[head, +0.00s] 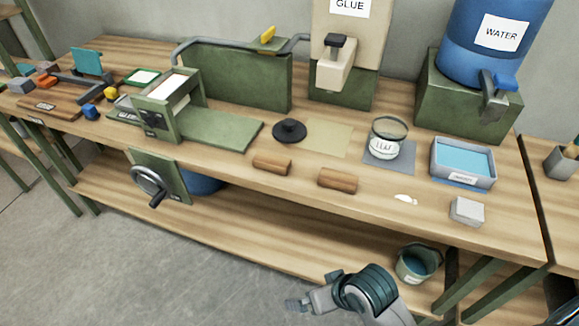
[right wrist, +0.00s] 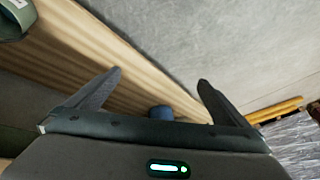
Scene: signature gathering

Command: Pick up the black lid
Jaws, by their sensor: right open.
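The black lid (head: 290,131) is a flat round disc with a knob on top. It lies on the wooden workbench (head: 225,168), between the green press plate and a tan sheet. My right gripper (head: 297,304) is low in front of the bench in the head view, well apart from the lid. In the right wrist view its two fingers (right wrist: 158,85) are spread with nothing held between them. The lid does not show in the right wrist view. My left gripper is not in view.
A tan sheet (head: 328,139) and a glass jar (head: 388,138) stand right of the lid. Two wooden blocks, one at the front edge (head: 271,166), lie before it. The green press (head: 168,105) is left; the glue dispenser (head: 345,60) is behind. A bucket (head: 418,264) sits low right.

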